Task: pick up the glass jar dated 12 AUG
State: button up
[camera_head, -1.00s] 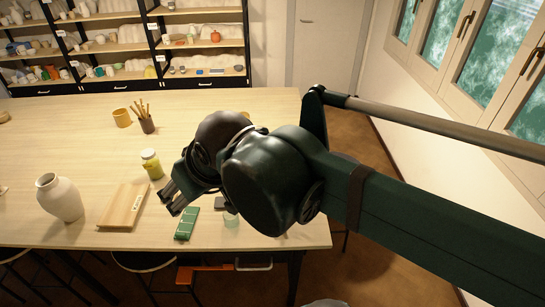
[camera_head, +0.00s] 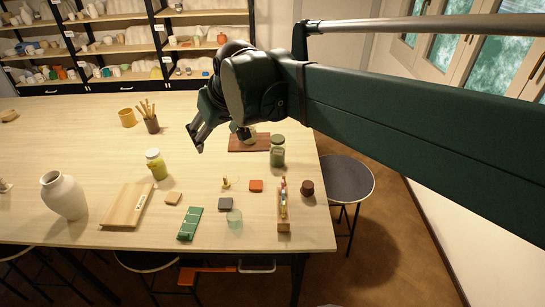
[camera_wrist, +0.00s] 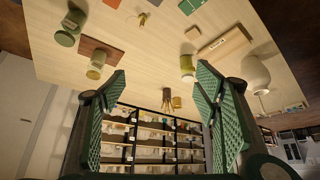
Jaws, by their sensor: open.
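Three lidded glass jars stand on the table, and no date is readable on any of them. One with yellow-green contents (camera_head: 155,165) stands left of centre and also shows in the wrist view (camera_wrist: 187,67). A darker green jar (camera_head: 277,153) stands at the right; it also shows in the wrist view (camera_wrist: 68,30). The third jar (camera_wrist: 96,65) stands by the brown board; in the head view my wrist partly hides it. My gripper (camera_head: 196,138) is open and empty above the table, between the yellow-green jar and the brown board, touching nothing.
A yellow mug (camera_head: 127,118) and brush holder (camera_head: 152,125) stand farther back. The table's far left is mostly clear.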

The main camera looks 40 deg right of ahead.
jog(key=w+d+m, duration=0.1)
jog(key=w+d, duration=0.2)
jog(key=d, duration=0.5)
jog(key=w+d, duration=0.3)
jog(key=d, duration=0.6)
jog(key=m+h+b, duration=0.1)
jog(key=m+b, duration=0.1)
send_over(281, 149)
notch_tip(281, 149, down, 4)
jog(key=f, duration=2.5)
jog(key=shift+s+a, duration=0.1)
jog(key=shift+s, duration=0.25)
jog(key=shift+f, duration=0.35)
jog(key=shift+g, duration=0.3)
jog(key=shift+x, duration=1.25)
jog(key=shift+w+f, duration=0.15)
jog(key=shift+x, duration=2.4)
jog(key=shift+w, duration=0.1)
